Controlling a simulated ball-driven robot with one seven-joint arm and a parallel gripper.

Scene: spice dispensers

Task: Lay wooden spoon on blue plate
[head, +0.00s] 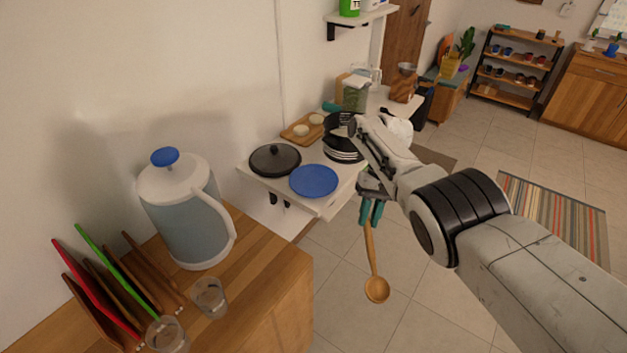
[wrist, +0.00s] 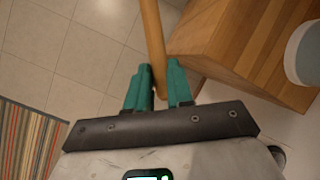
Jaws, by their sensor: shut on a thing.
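The wooden spoon (head: 374,278) hangs from my gripper (head: 371,212), bowl down, over the open floor. The teal fingers are shut on the end of its handle. In the wrist view, my gripper (wrist: 159,88) holds the spoon handle (wrist: 152,38) between its fingertips, and the bowl is out of frame. The blue plate (head: 314,181) lies on the white shelf in the head view, left of and beyond my gripper. It is empty and apart from the spoon. The plate does not show in the wrist view.
A black lidded pan (head: 275,159) and black bowls (head: 342,147) flank the plate on the white shelf (head: 322,207). A wooden counter (head: 265,275) at front left bears a large jug (head: 187,210), glasses (head: 209,297) and boards. The floor below the spoon is clear.

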